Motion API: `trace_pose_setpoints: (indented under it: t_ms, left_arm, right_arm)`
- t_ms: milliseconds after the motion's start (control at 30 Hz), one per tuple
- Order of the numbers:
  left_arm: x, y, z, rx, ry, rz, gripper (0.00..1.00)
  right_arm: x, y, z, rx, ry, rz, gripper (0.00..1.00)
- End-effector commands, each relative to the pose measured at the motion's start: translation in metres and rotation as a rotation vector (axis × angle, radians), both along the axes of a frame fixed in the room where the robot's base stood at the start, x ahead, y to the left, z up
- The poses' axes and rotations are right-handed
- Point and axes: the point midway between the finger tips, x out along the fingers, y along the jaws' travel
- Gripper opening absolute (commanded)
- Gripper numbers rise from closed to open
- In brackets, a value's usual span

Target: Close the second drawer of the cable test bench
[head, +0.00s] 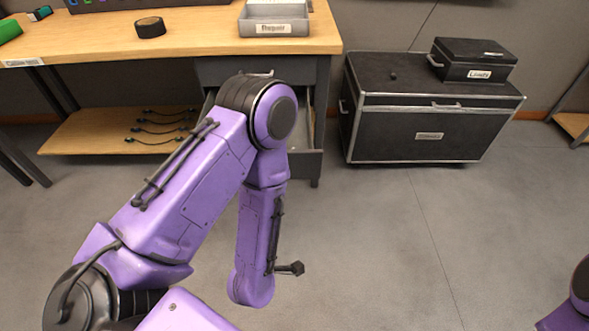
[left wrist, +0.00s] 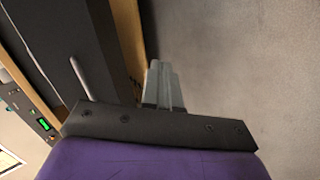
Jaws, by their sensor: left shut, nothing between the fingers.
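The cable test bench (head: 190,45) has a wooden top and a dark drawer unit under its right end. The upper drawer front (head: 215,70) looks flush. Below it, a lower drawer (head: 306,166) stands pulled out; its open inside shows beside my arm, which hides much of it. My left gripper is not visible in the head view. In the left wrist view my left gripper (left wrist: 163,88) is shut and empty, beside a dark panel (left wrist: 55,40) with a pale bar handle (left wrist: 80,78). I cannot tell whether the fingers touch it. My right gripper is out of view.
A grey tray (head: 274,20) and a black roll (head: 150,27) are on the bench top. Several cables lie on the low wooden shelf (head: 85,140). A black case (head: 430,125) with a smaller box (head: 472,62) on it stands at right. The floor (head: 400,240) in front is clear.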

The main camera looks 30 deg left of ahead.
Motion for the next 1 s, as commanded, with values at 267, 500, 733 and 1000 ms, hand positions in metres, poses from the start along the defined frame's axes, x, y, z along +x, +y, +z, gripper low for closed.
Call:
trace_pose_setpoints:
  t_ms: [267,500,733,1000]
  left_arm:
    - [0.061,-0.035,0.08,-0.997,-1.004,0.561,0.0]
    - [0.064,-0.035,0.108,-1.318,-1.242,0.645,0.0]
    - [0.098,-0.013,0.109,-1.316,-1.245,0.649,0.0]
    - [0.148,0.018,0.108,-1.314,-1.242,0.647,0.0]
  right_arm:
    - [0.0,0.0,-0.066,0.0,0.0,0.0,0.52]
    - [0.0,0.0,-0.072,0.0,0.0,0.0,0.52]
    - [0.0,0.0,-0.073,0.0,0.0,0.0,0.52]
    - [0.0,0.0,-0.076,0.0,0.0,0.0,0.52]
